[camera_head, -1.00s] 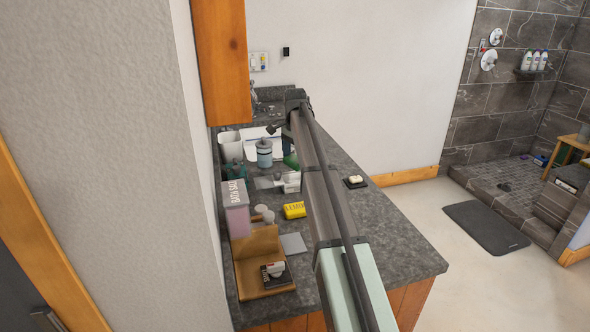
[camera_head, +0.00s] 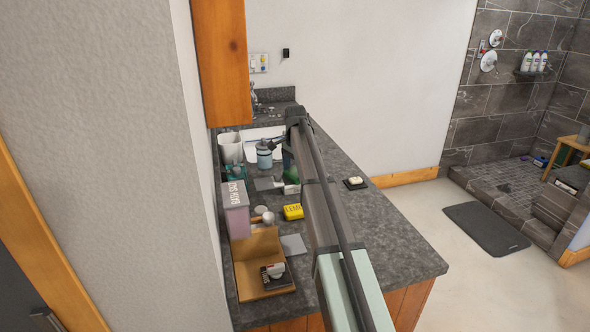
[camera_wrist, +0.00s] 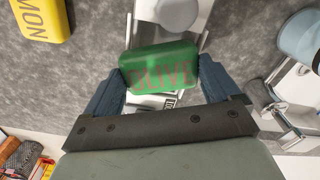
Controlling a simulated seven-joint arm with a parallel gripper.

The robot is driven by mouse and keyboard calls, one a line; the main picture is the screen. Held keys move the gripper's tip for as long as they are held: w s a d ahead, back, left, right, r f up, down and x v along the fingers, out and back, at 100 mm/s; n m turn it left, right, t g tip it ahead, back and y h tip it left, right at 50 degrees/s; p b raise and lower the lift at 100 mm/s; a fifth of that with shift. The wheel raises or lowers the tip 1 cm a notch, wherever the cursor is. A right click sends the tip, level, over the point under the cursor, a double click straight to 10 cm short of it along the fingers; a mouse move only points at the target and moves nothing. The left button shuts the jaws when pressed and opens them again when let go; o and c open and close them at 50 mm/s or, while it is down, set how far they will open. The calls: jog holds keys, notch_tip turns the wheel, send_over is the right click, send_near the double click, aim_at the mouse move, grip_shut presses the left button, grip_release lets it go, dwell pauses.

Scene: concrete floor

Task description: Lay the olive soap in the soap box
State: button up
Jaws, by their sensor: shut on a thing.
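The green olive soap (camera_wrist: 160,69), lettered OLIVE, sits between the two dark fingers of my gripper (camera_wrist: 163,82) in the wrist view. My gripper is shut on it. In the head view the soap (camera_head: 291,175) shows in part beside my arm, over the counter. Some of the soap and most of the gripper are hidden there by my arm. A tan open-topped box (camera_head: 263,262) stands at the near left of the counter with a small black-and-white item at it. I cannot tell whether this is the soap box.
A yellow lemon soap (camera_head: 293,212) lies on the grey counter (camera_head: 390,235). A bath salt box (camera_head: 236,208), a blue-grey jar (camera_head: 264,154) and a white cup (camera_head: 230,148) stand to the left. Pale soap on a dark dish (camera_head: 355,183) lies right of my arm.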

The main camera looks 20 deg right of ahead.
aim_at(295, 172)
jog(key=o, duration=0.9)
notch_tip(295, 172, up, 13)
jog(key=shift+f, duration=0.15)
jog(key=shift+d, duration=0.1)
